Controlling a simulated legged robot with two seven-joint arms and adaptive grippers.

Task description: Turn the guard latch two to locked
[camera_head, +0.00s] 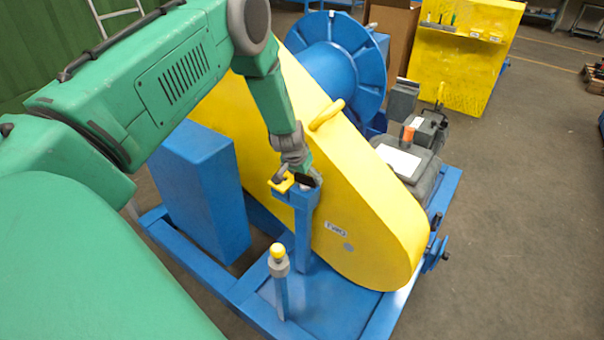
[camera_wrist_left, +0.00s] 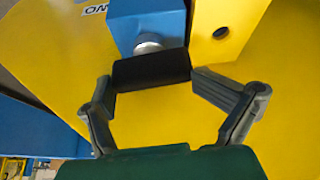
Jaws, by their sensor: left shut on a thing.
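The large yellow chain guard (camera_head: 375,225) carries a label reading TWO (camera_head: 336,228) beside a blue post (camera_head: 303,222). Guard latch two, with a black handle (camera_head: 305,179), sits on top of this post. My left gripper (camera_head: 300,172) reaches down onto the latch from above. In the left wrist view the black handle (camera_wrist_left: 152,69) lies between the fingers of my left gripper (camera_wrist_left: 152,78), which is shut on it. A silver pivot (camera_wrist_left: 148,45) joins the handle to the blue post (camera_wrist_left: 146,22). A yellow tab with a hole (camera_wrist_left: 222,30) is beside the post. My right gripper is out of view.
A short post with a yellow knob (camera_head: 278,252) stands in front of the latch post. A blue box (camera_head: 205,190) is to the left, and a blue spool (camera_head: 335,65) is behind. A grey motor unit (camera_head: 410,165) is right of the guard. Open floor (camera_head: 520,220) lies farther right.

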